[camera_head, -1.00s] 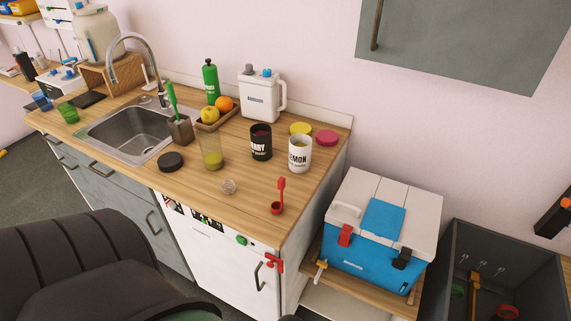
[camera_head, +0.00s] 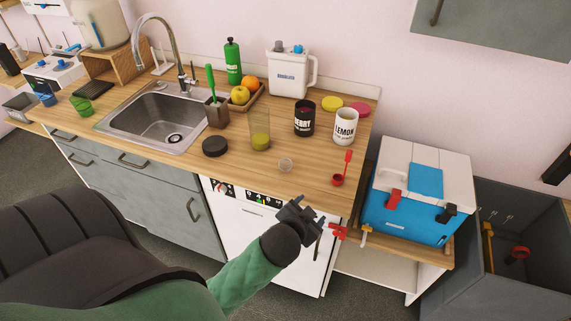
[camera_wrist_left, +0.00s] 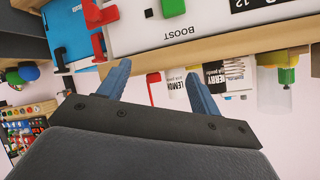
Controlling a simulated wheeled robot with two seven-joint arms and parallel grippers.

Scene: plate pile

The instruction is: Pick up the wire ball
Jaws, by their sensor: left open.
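The wire ball (camera_head: 285,165) is a small pale ball of thin wire. It rests on the wooden counter (camera_head: 225,172) near the front edge, right of the glass with yellow-green liquid (camera_head: 260,142). My left gripper (camera_head: 312,208) is open and empty, in front of the dishwasher and lower in the head view than the ball, clearly apart from it. In the left wrist view its two blue-grey fingers (camera_wrist_left: 158,72) stand spread with nothing held between them. My right gripper is not in view.
A red scoop (camera_head: 338,180) lies right of the ball. A black disc (camera_head: 215,147) and sink (camera_head: 165,118) are to the left. A red handle part (camera_head: 338,232) is beside my gripper.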

